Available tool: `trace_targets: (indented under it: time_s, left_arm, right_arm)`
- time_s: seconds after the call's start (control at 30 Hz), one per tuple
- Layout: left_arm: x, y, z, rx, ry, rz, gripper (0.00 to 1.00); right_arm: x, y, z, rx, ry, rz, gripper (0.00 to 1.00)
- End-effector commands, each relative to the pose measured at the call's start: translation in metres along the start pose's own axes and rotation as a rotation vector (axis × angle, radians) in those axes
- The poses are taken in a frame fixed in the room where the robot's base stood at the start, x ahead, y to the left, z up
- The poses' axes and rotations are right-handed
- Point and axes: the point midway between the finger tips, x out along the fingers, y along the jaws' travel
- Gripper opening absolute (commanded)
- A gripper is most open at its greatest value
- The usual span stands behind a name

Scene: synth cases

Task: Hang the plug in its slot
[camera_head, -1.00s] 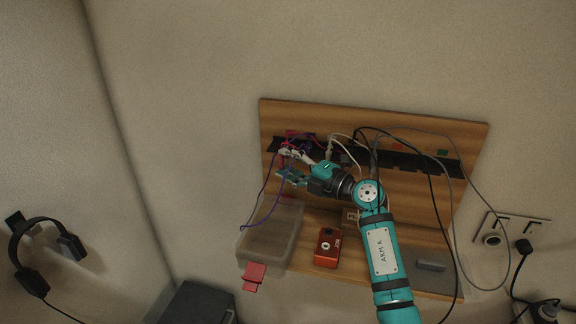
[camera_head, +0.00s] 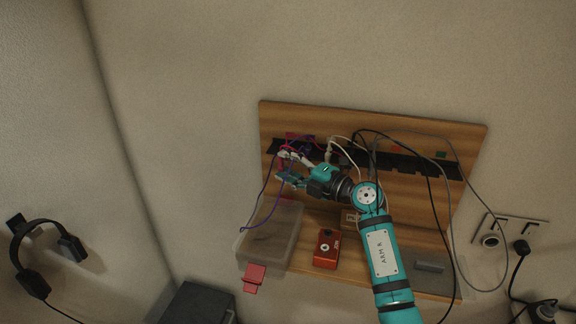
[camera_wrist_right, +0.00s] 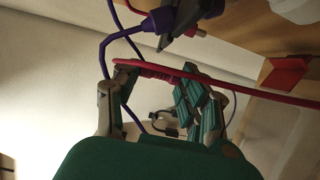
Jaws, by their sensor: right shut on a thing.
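My right gripper (camera_head: 284,167) is at the left end of a black slotted strip (camera_head: 398,160) on a wooden board. In the right wrist view its fingers (camera_wrist_right: 155,98) are shut on a red plug (camera_wrist_right: 158,72) with a ribbed sleeve, whose red cable (camera_wrist_right: 230,84) runs off to the right. The plug's tip is hard to make out. Which slot is free is hidden by the gripper and cables. My left gripper is not in view.
Black, white and grey cables (camera_head: 430,170) loop across the board (camera_head: 375,115). A clear bin (camera_head: 268,240) with a red tab (camera_head: 254,277) and an orange box (camera_head: 327,249) sit below. Headphones (camera_head: 40,250) hang at the left; a wall socket (camera_head: 508,232) is at the right.

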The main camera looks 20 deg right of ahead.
Motion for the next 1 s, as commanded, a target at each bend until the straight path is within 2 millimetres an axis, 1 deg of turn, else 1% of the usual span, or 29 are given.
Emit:
trace_targets:
  time_s: [0.27,1.0]
  left_arm:
    - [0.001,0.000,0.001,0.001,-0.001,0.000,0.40]
    - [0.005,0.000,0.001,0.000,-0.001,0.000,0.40]
  right_arm:
    - [0.001,0.000,0.002,-0.001,0.000,0.000,0.25]
    - [0.008,0.000,0.020,0.001,-0.001,-0.001,0.25]
